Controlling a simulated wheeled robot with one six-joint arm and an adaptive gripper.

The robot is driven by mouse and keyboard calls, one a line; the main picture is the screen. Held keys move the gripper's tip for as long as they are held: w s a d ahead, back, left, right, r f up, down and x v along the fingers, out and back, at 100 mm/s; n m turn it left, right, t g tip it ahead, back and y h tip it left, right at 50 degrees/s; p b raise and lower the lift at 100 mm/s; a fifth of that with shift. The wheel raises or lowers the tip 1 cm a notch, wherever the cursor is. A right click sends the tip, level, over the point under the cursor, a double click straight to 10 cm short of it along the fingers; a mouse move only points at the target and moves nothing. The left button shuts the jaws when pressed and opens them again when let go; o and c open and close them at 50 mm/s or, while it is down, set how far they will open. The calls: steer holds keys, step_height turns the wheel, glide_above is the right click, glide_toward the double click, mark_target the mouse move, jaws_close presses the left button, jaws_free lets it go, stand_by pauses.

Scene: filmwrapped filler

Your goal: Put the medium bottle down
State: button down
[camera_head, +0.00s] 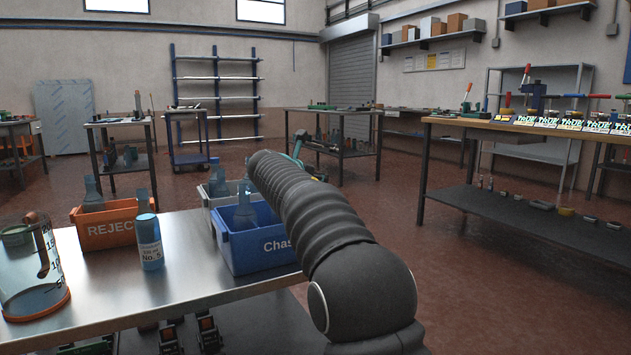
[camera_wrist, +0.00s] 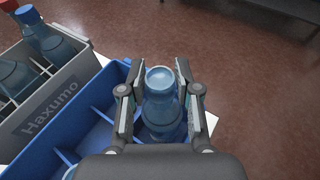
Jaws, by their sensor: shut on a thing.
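My gripper (camera_wrist: 154,88) is shut on a translucent blue bottle (camera_wrist: 162,108) in the wrist view, with a finger on either side of its upper part. The bottle looks upright, seen from above with its pale round top facing the camera. It is at the right end of the blue crate (camera_head: 262,248), which has dividers and also shows in the wrist view (camera_wrist: 118,72). I cannot tell whether the bottle's base touches the crate floor; my gripper hides its lower part. In the head view my arm hides the gripper and the held bottle.
A grey crate (camera_wrist: 82,77) with bottles stands beside the blue crate. An orange REJECT crate (camera_head: 108,232), a labelled blue cylinder (camera_head: 150,243) and a clear container (camera_head: 32,275) share the metal table (camera_head: 196,250). Red floor lies open beyond it.

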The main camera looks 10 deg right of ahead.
steer(key=c, duration=0.8)
jaws_free()
steer(key=shift+f, duration=0.1)
steer(key=v, duration=1.2)
steer(key=shift+p, duration=0.3)
